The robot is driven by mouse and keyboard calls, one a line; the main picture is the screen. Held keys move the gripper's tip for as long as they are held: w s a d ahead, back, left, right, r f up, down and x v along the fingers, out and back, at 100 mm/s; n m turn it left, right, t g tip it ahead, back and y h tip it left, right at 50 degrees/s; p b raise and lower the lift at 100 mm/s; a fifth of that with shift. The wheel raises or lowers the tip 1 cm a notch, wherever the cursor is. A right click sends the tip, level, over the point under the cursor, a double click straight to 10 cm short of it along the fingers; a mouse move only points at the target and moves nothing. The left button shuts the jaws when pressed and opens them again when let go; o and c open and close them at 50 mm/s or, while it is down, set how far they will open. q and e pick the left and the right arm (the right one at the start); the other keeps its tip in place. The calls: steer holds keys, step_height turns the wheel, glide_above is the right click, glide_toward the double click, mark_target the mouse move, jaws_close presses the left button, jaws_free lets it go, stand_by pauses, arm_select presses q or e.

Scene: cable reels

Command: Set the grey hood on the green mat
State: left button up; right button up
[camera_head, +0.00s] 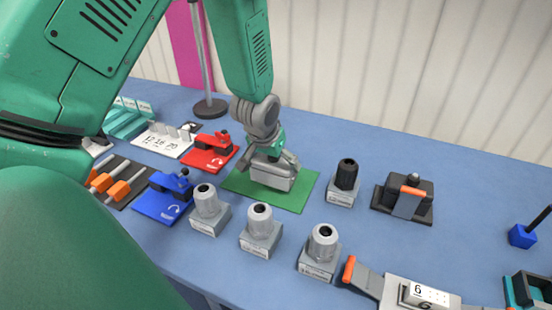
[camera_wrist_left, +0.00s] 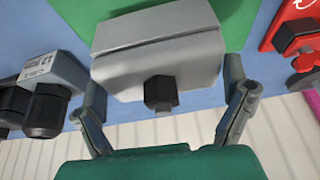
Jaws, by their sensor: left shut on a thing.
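The grey hood (camera_head: 272,174) is a boxy grey piece at the middle of the green mat (camera_head: 293,203) in the head view. In the left wrist view the hood (camera_wrist_left: 157,62) fills the upper middle, with a dark hex nub on its near face. My left gripper (camera_head: 272,168) points down over the mat, with its fingers on both sides of the hood, shut on it. The green mat also shows at the top of the left wrist view (camera_wrist_left: 238,22). I cannot tell whether the hood touches the mat. My right gripper is not in view.
A red pad with a clamp (camera_head: 208,153) lies left of the mat, and a blue one (camera_head: 164,201) nearer. Several grey connectors on blocks (camera_head: 260,230) stand in front. A black-topped connector (camera_head: 345,182) stands right of the mat. Blue tabletop is free at the back right.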

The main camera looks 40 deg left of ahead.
mark_target(268, 158)
arm_select(q)
steer(key=shift+a+f+b, duration=0.35)
steer(key=shift+a+f, duration=0.65)
steer(key=shift+d+r, duration=0.15)
steer(key=shift+d, duration=0.2)
steer(key=o, duration=1)
steer(key=shift+d, duration=0.25)
steer(key=shift+d+r, duration=0.1)
steer(key=shift+d, duration=0.05)
steer(key=shift+s+r, duration=0.1)
steer(key=shift+r, duration=0.2)
steer(key=v, duration=0.2)
steer(key=a+v, duration=0.1)
steer(key=v, duration=0.1)
steer(key=shift+s+r, duration=0.1)
steer(key=shift+r, duration=0.1)
steer(key=shift+d+v, duration=0.2)
steer(key=shift+v, duration=1.5)
steer(key=shift+d+v, duration=0.15)
steer(key=shift+v, duration=1.5)
